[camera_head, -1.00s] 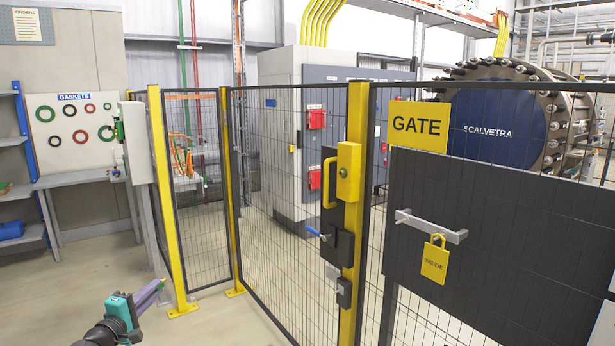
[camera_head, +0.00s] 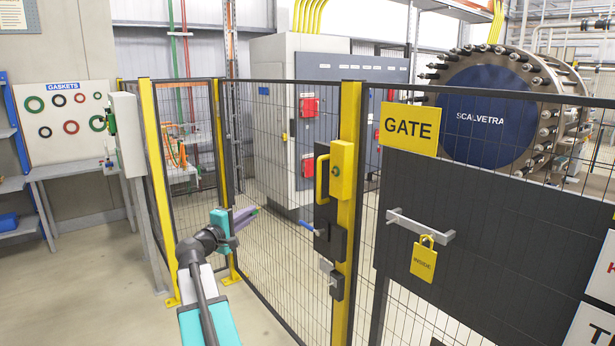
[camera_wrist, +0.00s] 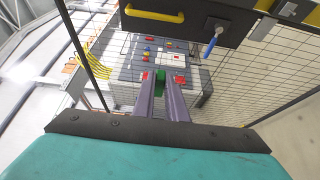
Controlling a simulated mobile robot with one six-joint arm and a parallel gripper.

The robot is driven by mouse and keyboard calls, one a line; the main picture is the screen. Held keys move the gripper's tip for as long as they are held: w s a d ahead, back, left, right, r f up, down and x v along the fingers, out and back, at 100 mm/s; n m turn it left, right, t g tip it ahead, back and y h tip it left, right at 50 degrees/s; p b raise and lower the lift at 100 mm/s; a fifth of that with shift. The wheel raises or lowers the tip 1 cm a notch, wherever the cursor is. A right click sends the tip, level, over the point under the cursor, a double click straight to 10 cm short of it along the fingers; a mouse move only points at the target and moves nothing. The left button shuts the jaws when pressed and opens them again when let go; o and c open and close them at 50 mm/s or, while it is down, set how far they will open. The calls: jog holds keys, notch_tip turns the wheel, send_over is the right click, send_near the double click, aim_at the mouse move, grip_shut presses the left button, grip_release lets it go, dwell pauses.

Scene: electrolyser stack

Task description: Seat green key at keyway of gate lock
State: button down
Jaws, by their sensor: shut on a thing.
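The green key (camera_wrist: 160,77) shows as a small green piece between my fingertips in the wrist view. In the head view only a speck of green shows at the tips. My gripper (camera_head: 256,210), with purple fingers, is shut on the key and held left of the gate lock, apart from it. I cannot make out the keyway.
Mesh fence panels (camera_head: 285,200) stand close beside my gripper. Open floor (camera_head: 110,270) lies to the left.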

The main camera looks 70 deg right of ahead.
aim_at(335, 172)
jog(key=s+d+r+m+g+p, duration=0.1)
jog(key=s+d+r, duration=0.4)
jog(key=s, duration=0.3)
jog(key=s+d+r+m+g+p, duration=0.1)
jog(key=s+d+r+g+p, duration=0.1)
jog(key=s+d+r, duration=0.3)
jog(key=s, duration=0.3)
jog(key=shift+d+y, duration=0.3)
jog(key=shift+s+a+b, duration=0.1)
jog(key=shift+b, duration=0.35)
jog(key=shift+s+d+r+b, duration=0.1)
jog(key=shift+s+d+b, duration=0.1)
jog(key=shift+s+d, duration=0.4)
jog(key=shift+s+d+f+b, duration=0.15)
jog(key=shift+s+d, duration=0.1)
jog(key=shift+d, duration=0.5)
jog(key=shift+s+d+r+b, duration=0.2)
jog(key=shift+s+d, duration=0.25)
jog(key=shift+d, duration=0.25)
jog(key=shift+b, duration=0.75)
jog(key=shift+s+d, duration=0.6)
jog(key=shift+d, duration=0.3)
dwell(0.6)
jog(key=c, duration=1.7)
grip_release()
